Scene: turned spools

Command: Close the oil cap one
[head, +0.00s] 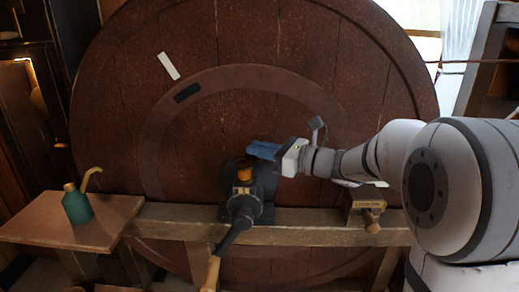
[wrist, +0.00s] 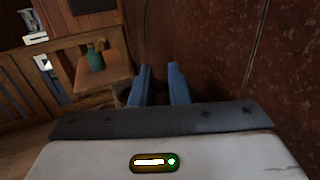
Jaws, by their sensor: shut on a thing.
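A black hub housing (head: 265,180) sits at the middle of the big round wheel. An orange-brown piece, seemingly the oil cap (head: 245,173), stands up on it above a small brass-coloured box (head: 243,191). My gripper (head: 262,150) reaches in from the right, its blue fingers just above and right of the orange piece. In the wrist view the two fingers (wrist: 161,84) stand close together with a narrow gap. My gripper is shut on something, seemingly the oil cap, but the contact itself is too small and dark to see.
A black lever with a wooden handle (head: 212,272) hangs below the hub. A wooden beam (head: 300,233) crosses the front, with a labelled plate and wooden knob (head: 371,222) at right. A green oil can (head: 77,204) stands on a small wooden table (head: 110,231) at left.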

